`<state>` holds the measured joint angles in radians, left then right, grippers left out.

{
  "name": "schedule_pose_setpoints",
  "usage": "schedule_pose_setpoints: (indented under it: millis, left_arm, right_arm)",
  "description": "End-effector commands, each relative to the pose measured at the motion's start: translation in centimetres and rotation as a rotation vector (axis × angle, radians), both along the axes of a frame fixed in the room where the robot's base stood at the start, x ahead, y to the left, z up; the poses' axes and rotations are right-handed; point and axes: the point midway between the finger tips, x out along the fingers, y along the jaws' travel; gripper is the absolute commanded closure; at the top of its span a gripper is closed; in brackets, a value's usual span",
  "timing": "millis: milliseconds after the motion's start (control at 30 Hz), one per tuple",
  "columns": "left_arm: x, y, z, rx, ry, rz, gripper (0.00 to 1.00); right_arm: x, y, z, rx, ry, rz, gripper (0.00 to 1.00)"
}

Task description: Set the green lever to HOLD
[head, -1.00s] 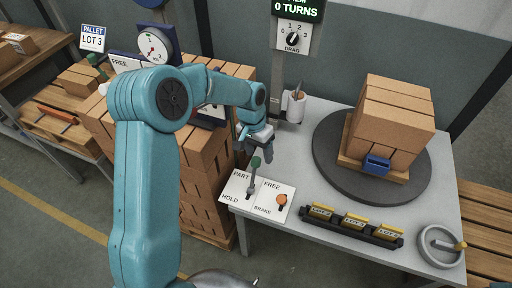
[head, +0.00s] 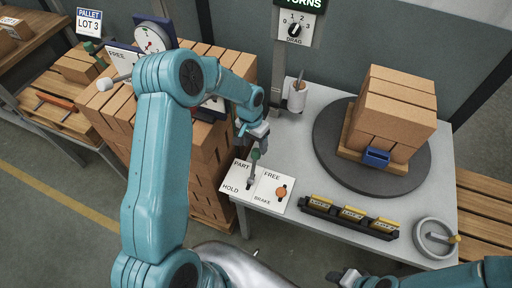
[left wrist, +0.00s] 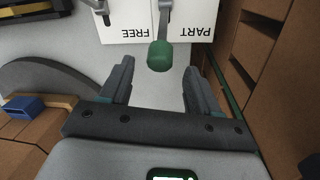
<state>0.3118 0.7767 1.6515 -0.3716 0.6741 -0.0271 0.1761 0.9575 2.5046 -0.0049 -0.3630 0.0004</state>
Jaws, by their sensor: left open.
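The green lever (head: 255,155) stands on a white panel (head: 234,176) at the table's near left corner. PART is printed at its far end and HOLD at its near end. The knob is on the PART side. My left gripper (head: 257,134) is open just above and behind the knob. In the left wrist view, the green knob (left wrist: 159,56) shows just ahead of the gap between the open fingers (left wrist: 158,72), apparently untouched. My right gripper (head: 345,277) is partly in view at the bottom edge; its jaws are unclear.
An orange BRAKE knob (head: 281,192) sits right of the lever, beside a FREE label. A brick stack (head: 394,110) stands on a dark turntable (head: 330,150). Stacked bricks (head: 203,160) stand left.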

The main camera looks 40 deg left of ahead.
Motion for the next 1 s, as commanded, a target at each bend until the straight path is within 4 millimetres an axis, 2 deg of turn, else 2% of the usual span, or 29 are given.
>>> schedule_pose_setpoints:
  millis: [100, 233, 400, 600, 633, 800, 833, 1000]
  left_arm:
    - [0.0, -0.2, -2.1, -0.001, 0.002, 0.001, 0.38]
    - [0.2, -0.3, -3.7, 0.0, 0.001, 0.0, 0.38]
    - [0.3, -0.3, -4.6, 0.0, -0.001, 0.001, 0.38]
    - [0.3, -0.3, -4.6, 0.0, -0.001, 0.001, 0.38]
    - [0.3, -0.3, -4.6, 0.0, -0.001, 0.001, 0.42]
    - [0.3, -0.3, -4.6, 0.0, -0.002, 0.001, 0.97]
    - [0.3, -0.3, -4.6, 0.0, -0.002, 0.001, 1.0]
    - [0.4, -0.3, -4.6, 0.001, -0.004, 0.0, 1.0]
  right_arm:
    - [0.0, 0.0, 0.7, 0.0, 0.0, 0.0, 0.57]
    - [0.0, 0.0, 1.0, 0.0, 0.0, 0.0, 0.57]
    - [0.0, 0.0, 1.1, 0.0, 0.0, 0.0, 0.57]
    - [0.0, 0.0, 1.0, 0.0, 0.0, 0.0, 0.57]
    - [0.0, 0.0, 1.0, 0.0, 0.0, 0.0, 0.57]
    - [0.0, 0.0, 1.0, 0.0, 0.0, 0.0, 0.57]
    - [0.0, 0.0, 1.0, 0.0, 0.0, 0.0, 0.57]
    - [0.0, 0.0, 0.9, 0.0, 0.0, 0.0, 0.57]
